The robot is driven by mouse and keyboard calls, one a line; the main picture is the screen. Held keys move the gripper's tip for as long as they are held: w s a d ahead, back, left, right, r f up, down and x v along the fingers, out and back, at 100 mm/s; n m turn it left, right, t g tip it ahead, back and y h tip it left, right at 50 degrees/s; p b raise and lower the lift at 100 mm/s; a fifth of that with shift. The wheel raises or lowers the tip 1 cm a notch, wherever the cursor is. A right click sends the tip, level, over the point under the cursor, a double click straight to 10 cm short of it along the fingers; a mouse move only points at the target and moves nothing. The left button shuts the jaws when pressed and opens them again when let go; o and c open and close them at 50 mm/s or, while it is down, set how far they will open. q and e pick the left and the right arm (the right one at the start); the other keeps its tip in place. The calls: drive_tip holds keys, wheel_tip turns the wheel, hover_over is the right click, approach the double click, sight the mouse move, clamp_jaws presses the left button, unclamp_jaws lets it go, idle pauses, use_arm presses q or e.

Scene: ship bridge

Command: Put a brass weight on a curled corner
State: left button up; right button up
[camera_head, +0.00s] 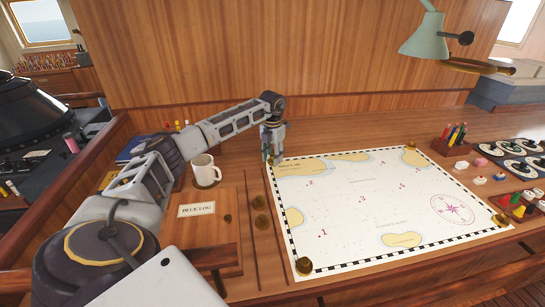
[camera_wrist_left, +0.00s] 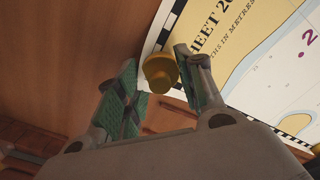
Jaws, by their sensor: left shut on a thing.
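The chart (camera_head: 370,200) lies on the wooden table, with a checkered black-and-white border. My left gripper (camera_head: 272,158) is over its far-left corner. In the left wrist view its green-padded fingers (camera_wrist_left: 158,92) are on either side of a brass weight (camera_wrist_left: 158,70), shut on it, at the chart's corner. Whether the weight touches the paper is not clear. Other brass weights sit on the near-left corner (camera_head: 304,266), far-right corner (camera_head: 411,144) and near-right corner (camera_head: 501,220). Two more brass weights (camera_head: 259,202) (camera_head: 262,222) stand left of the chart. My right gripper does not show.
A white mug (camera_head: 205,170) stands left of the gripper, behind the deck log box (camera_head: 203,228). A green lamp (camera_head: 425,38) hangs over the far right.

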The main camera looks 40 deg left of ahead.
use_arm(q)
drive_tip(key=shift+f, duration=0.2)
idle(0.5)
drive_tip(key=o, duration=1.2)
drive_tip(key=shift+r, duration=6)
drive_tip(key=shift+s+f, duration=0.1)
drive_tip(key=shift+s, duration=0.05)
